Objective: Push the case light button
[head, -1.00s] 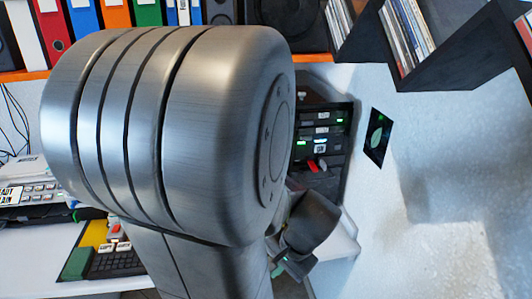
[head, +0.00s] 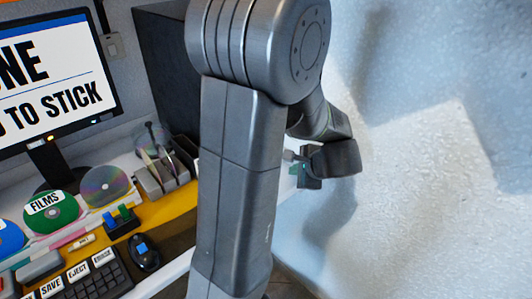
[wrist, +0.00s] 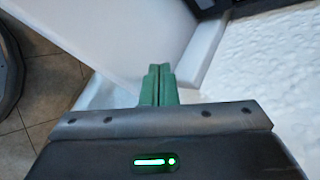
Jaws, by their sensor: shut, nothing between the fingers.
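No case light button can be made out in the head view or the wrist view now. My gripper (head: 300,170) hangs beside the white wall in the head view, partly behind my arm. In the wrist view its green fingers (wrist: 159,72) are together with nothing between them. They point toward a pale panel and the corner of the white wall. A tall dark case (head: 165,65) stands behind the desk in the head view, partly hidden by my arm; no button shows on it.
The desk on the left carries a monitor (head: 50,85), a keyboard (head: 85,283), a mouse (head: 145,253), discs (head: 104,186) and a grey disc rack (head: 160,175). The rough white wall (head: 430,170) fills the right. Tiled floor (wrist: 55,75) shows at left in the wrist view.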

